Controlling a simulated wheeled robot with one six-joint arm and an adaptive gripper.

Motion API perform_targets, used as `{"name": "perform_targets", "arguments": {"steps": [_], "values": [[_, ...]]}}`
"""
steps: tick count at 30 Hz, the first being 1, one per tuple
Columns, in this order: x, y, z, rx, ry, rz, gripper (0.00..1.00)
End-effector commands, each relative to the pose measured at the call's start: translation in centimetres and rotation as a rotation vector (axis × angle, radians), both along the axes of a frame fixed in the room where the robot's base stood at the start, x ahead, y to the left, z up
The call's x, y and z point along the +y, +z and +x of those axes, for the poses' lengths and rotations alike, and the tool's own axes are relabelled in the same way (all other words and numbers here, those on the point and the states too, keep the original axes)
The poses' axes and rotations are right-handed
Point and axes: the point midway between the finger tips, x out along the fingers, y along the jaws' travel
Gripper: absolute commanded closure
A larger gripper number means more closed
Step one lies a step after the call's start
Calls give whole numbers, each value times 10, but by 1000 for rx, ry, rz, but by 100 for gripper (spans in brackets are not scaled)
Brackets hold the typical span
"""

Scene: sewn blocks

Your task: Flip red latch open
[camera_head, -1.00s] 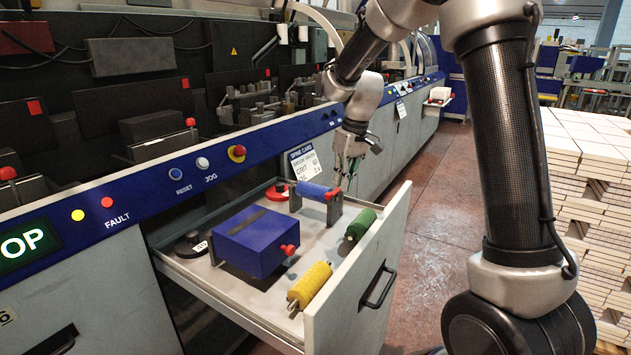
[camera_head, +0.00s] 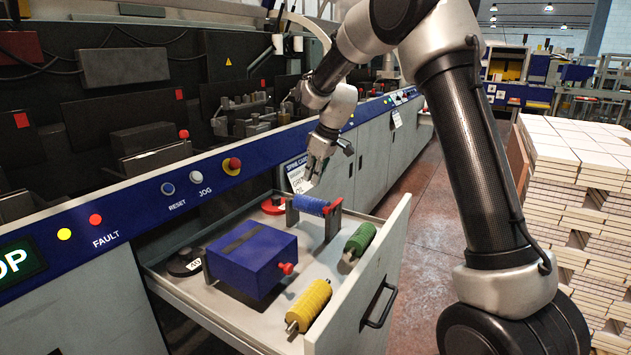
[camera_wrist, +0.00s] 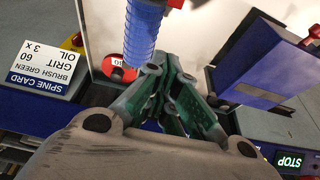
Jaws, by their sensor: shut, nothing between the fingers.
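The red latch (camera_head: 334,206) sits at the right end of the bracket that carries a blue brush roller (camera_head: 311,204) in the open drawer. A red part at the roller's end also shows at the top edge of the wrist view (camera_wrist: 175,3). My gripper (camera_head: 314,174) is above and behind the bracket, clear of the latch. In the wrist view my green-padded fingers (camera_wrist: 172,120) are shut and empty, with the blue roller (camera_wrist: 143,35) just past them. The latch's exact position is too small to tell.
The drawer (camera_head: 392,232) also holds a blue box (camera_head: 250,265) with a red knob, a yellow roller (camera_head: 310,302), a green roller (camera_head: 360,238), a black disc (camera_head: 185,262) and a red disc (camera_head: 272,205).

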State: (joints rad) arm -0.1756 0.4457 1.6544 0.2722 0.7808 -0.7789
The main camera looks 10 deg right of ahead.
Motion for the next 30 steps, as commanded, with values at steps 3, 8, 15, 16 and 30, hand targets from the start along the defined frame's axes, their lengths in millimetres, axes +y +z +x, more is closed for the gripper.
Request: {"name": "perform_targets", "arguments": {"steps": [3,8,15,16,30], "values": [[6,-25,5,4,1,-1,100],[14,-58,13,3,1,-1,100],[2,-73,2,-1,-2,1,100],[0,-74,0,0,-2,0,100],[-10,-74,-10,0,0,0,100]]}}
